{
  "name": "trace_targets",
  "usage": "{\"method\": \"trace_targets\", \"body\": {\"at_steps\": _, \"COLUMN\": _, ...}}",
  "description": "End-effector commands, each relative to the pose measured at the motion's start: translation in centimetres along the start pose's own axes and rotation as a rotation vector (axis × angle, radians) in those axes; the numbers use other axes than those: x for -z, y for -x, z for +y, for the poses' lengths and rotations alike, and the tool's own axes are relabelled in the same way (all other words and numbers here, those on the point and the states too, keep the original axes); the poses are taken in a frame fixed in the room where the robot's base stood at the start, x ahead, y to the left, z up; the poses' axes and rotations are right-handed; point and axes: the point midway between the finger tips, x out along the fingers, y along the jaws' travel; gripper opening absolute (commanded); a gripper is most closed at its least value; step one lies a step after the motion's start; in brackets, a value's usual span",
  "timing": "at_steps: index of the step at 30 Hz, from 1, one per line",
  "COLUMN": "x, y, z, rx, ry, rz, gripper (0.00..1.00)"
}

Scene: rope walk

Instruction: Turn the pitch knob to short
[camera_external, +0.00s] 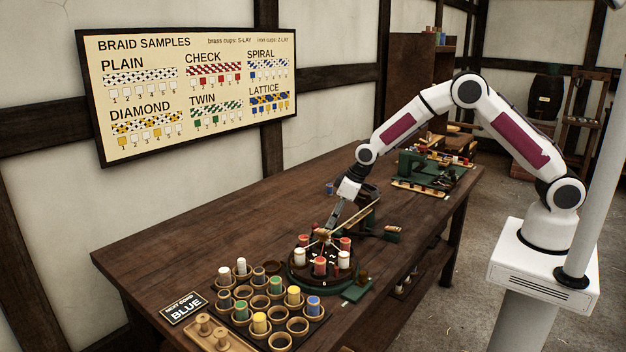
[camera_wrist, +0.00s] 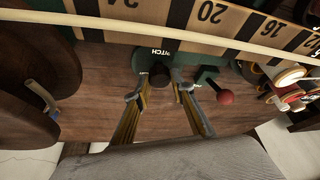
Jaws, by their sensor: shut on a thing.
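In the external view my gripper (camera_external: 333,219) reaches down just behind the round green braiding stand (camera_external: 325,283), and the knob is hidden there.
A numbered scale strip (camera_wrist: 205,14) runs above the knob. A red ball handle (camera_wrist: 225,97) is close to the right finger. Bobbins stand on the braiding stand. A tray of cups (camera_external: 292,326) and a "BLUE" card (camera_external: 184,308) lie in front. The table's left side is clear.

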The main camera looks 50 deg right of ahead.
Motion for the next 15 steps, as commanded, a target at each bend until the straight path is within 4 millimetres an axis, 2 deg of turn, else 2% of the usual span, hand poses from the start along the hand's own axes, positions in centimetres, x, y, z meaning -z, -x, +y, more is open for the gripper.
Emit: {"method": "trace_targets", "body": {"at_steps": 15, "x": -0.05, "y": -0.01, "z": -0.09, "rx": -0.045, "ry": -0.106, "rz": -0.002, "gripper": 0.02}}
